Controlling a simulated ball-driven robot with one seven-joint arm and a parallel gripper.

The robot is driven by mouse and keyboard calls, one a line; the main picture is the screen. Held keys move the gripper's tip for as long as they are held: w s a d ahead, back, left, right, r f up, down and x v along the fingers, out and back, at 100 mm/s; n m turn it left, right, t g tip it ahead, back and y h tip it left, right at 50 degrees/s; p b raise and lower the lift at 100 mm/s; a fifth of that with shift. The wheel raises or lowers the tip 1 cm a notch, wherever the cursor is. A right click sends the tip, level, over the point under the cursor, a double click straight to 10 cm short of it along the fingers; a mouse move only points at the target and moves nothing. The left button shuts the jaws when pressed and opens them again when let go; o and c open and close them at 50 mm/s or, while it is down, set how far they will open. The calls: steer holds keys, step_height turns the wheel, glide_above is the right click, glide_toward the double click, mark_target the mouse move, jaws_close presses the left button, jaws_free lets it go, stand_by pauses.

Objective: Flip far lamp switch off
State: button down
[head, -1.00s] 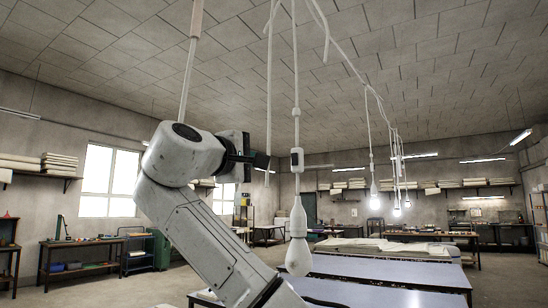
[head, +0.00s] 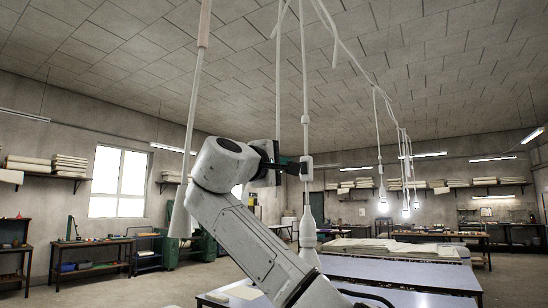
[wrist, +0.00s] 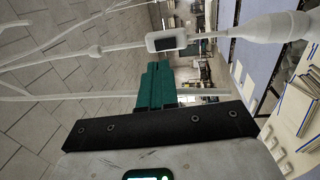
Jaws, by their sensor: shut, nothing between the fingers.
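A white pull-cord-like lamp line hangs in front of my gripper, with an inline switch box (head: 306,168) and a white bulb-shaped lamp (head: 308,232) below it; this lamp looks unlit. In the wrist view the switch box (wrist: 166,40) shows a dark rocker face, and the lamp (wrist: 265,28) lies to its right. My gripper (head: 291,166) is shut and empty, close to the switch box; I cannot tell if it touches. Its green fingers (wrist: 155,82) point toward the box in the wrist view, with a small gap visible in the picture.
Another white cord (head: 195,90) hangs close on the left. Several lit lamps (head: 405,212) hang farther back on the right. A long table (head: 400,270) stands below, with folded cloth (head: 375,247) behind. Shelves and benches line the walls.

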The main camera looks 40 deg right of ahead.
mark_target(303, 168)
steer(key=p+x, duration=0.2)
steer(key=x, duration=0.4)
steer(key=shift+d+p, duration=0.3)
steer(key=shift+d, duration=0.05)
